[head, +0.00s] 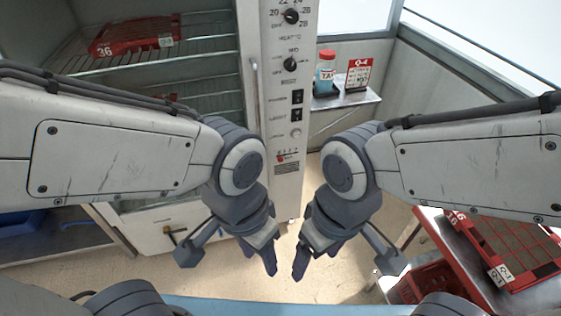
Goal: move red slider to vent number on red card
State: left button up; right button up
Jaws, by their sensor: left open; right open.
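The red slider (281,158) is a small red piece low on the white control panel (285,110), at the left part of a short marked scale. The marks of the scale are too small to read. The red card (358,75) stands on a small shelf to the right of the panel. My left gripper (230,256) is open and empty, below and left of the slider. My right gripper (344,259) is open and empty, below and right of it. Neither touches the panel.
The panel also has two black knobs (290,64) and switches. A bottle with a red cap (325,72) stands beside the card. Floor shows between my grippers.

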pick_arm(q)
jog(key=shift+o, duration=0.8)
jog(key=w+d+f+n+t+h+b, duration=0.1)
jog(key=w+d+f+t+b, duration=0.1)
jog(key=w+d+f+b, duration=0.5)
jog(key=w+d+f+n+t+h+b, duration=0.1)
jog(key=w+d+f+t+h+b, duration=0.1)
jog(key=w+f+b, duration=0.35)
jog(key=w+d+f+t+h+b, duration=0.1)
jog(key=w+d+f+t+b, duration=0.3)
jog(key=w+b, duration=0.5)
jog(key=n+t+y+b, duration=0.9)
jog(key=y+b, duration=0.2)
jog(key=b, duration=1)
send_near(281, 160)
jog(key=b+x, duration=0.3)
jog(key=x, duration=0.4)
jog(key=shift+a+f, duration=0.1)
jog(key=shift+a, duration=0.05)
jog(key=shift+w+a, duration=0.1)
jog(key=shift+w, duration=0.45)
